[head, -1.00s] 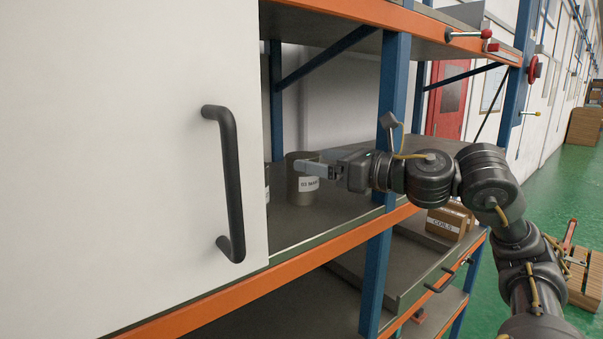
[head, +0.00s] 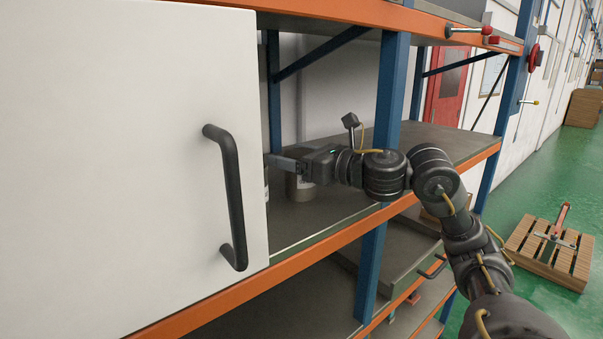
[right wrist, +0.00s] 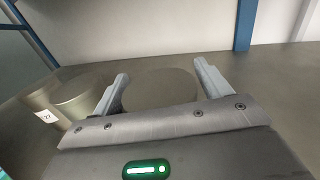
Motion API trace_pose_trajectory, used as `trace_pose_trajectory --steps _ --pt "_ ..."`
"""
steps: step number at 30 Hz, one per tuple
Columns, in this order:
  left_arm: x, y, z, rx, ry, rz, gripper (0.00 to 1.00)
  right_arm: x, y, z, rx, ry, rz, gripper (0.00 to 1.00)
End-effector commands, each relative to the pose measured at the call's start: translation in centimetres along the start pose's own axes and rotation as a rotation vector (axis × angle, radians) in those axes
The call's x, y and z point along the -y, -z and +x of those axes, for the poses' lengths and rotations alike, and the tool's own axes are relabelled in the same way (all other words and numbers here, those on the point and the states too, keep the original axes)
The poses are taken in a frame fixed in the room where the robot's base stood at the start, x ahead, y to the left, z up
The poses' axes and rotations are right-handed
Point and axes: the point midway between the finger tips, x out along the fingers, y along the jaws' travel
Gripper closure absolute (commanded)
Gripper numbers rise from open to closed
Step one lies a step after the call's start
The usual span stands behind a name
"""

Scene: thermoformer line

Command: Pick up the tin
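A grey-brown tin (head: 298,188) stands upright on the middle shelf, partly hidden behind my right gripper (head: 283,162) in the head view. In the right wrist view the round top of this tin (right wrist: 160,88) lies between the two fingers of my right gripper (right wrist: 160,72). The fingers are apart, one on each side of it, with a small gap showing at the right finger. My left gripper is not in view.
A white door (head: 130,150) with a black handle (head: 228,195) covers the left of the shelf. A blue upright (head: 392,85) stands beside my right arm, and an orange beam (head: 300,258) runs along the shelf front. The shelf (head: 440,143) to the right is clear.

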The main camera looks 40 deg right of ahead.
Motion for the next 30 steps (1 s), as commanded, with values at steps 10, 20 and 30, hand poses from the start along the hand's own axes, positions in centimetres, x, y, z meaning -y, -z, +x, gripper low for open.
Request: trace_pose_trajectory --steps 10,20,30 --pt "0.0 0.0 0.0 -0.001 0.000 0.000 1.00 0.0 0.0 0.0 0.000 0.000 0.000 0.70" --pt "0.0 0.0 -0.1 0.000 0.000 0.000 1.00 0.0 -0.3 -0.1 0.002 0.000 0.000 0.73" --pt "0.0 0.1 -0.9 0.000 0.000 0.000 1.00 -0.2 -4.3 -0.5 0.009 0.002 -0.009 0.73"
